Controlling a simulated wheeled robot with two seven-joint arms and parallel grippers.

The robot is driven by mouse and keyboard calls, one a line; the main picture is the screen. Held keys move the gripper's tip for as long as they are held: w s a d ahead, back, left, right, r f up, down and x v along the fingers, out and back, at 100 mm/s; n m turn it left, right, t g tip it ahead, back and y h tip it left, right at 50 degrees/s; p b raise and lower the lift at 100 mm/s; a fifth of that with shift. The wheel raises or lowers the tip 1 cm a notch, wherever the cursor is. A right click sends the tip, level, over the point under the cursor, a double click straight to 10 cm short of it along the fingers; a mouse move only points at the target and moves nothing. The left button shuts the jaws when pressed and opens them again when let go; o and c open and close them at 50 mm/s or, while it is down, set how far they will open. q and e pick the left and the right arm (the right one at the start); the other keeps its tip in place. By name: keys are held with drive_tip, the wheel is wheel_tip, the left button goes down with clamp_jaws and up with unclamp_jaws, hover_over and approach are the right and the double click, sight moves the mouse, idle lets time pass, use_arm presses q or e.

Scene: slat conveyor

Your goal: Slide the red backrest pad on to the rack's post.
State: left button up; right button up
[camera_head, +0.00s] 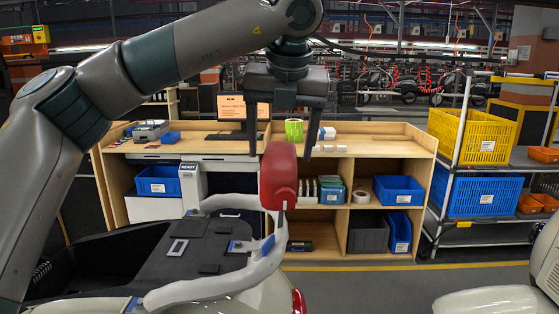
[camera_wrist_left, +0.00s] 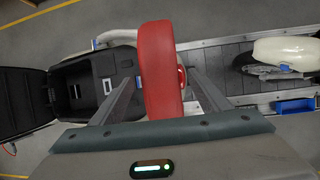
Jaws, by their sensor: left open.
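The red backrest pad (camera_head: 279,178) stands upright at the rear end of the pale tubular rack (camera_head: 215,284). The rack's post (camera_head: 281,228) shows below the pad; how far the post goes inside it is hidden. My left gripper (camera_head: 280,154) is directly above, pointing down, with its fingers apart and reaching either side of the pad's top. In the left wrist view, the pad (camera_wrist_left: 160,75) lies between the two fingers, with a visible gap at each side. My right gripper is not in view.
Another pale vehicle (camera_head: 490,300) is at lower right. Behind are a wooden workbench (camera_head: 350,143) with blue bins and a shelf cart with a yellow crate (camera_head: 473,137). Floor between is clear.

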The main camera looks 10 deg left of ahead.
use_arm(q)
drive_tip(key=v, duration=0.3)
drive_tip(key=shift+r+b, duration=0.15)
drive_tip(key=shift+b, duration=0.25)
drive_tip(key=v, duration=0.5)
drive_tip(key=shift+b, duration=0.35)
drive_tip(key=shift+v, duration=2.7)
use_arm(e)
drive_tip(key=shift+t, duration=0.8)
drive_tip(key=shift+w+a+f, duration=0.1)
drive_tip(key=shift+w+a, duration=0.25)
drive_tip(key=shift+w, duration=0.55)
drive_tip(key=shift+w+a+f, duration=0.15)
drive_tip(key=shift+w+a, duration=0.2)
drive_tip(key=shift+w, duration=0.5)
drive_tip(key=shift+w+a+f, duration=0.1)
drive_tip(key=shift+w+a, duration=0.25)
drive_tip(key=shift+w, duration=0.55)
